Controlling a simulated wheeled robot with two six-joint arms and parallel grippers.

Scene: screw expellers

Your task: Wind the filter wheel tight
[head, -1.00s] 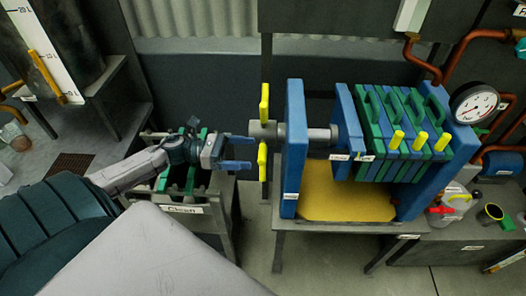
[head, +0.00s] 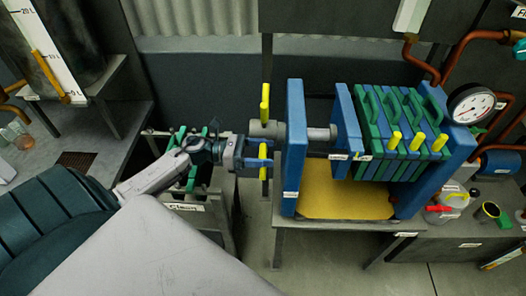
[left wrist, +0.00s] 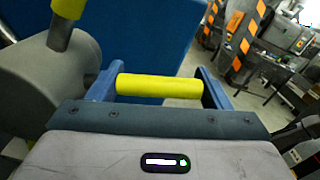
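The filter wheel (head: 262,129) is a grey hub with yellow handles on the left of the blue press frame. One handle (head: 265,103) points up and another (head: 263,173) points down. My left gripper (head: 263,153) is at the lower handle, its blue fingers apart. In the left wrist view a yellow handle (left wrist: 160,86) spans the gap between the fingers. No clear squeeze on it shows. The grey hub (left wrist: 55,95) and another yellow handle (left wrist: 68,8) are at the left there. My right gripper is not in view.
The press holds green and blue plates (head: 405,135) above a yellow tray (head: 345,195). A round gauge (head: 471,104) is at its right end. A labelled rack (head: 190,207) stands below my left forearm. Copper pipes (head: 425,65) run at the right.

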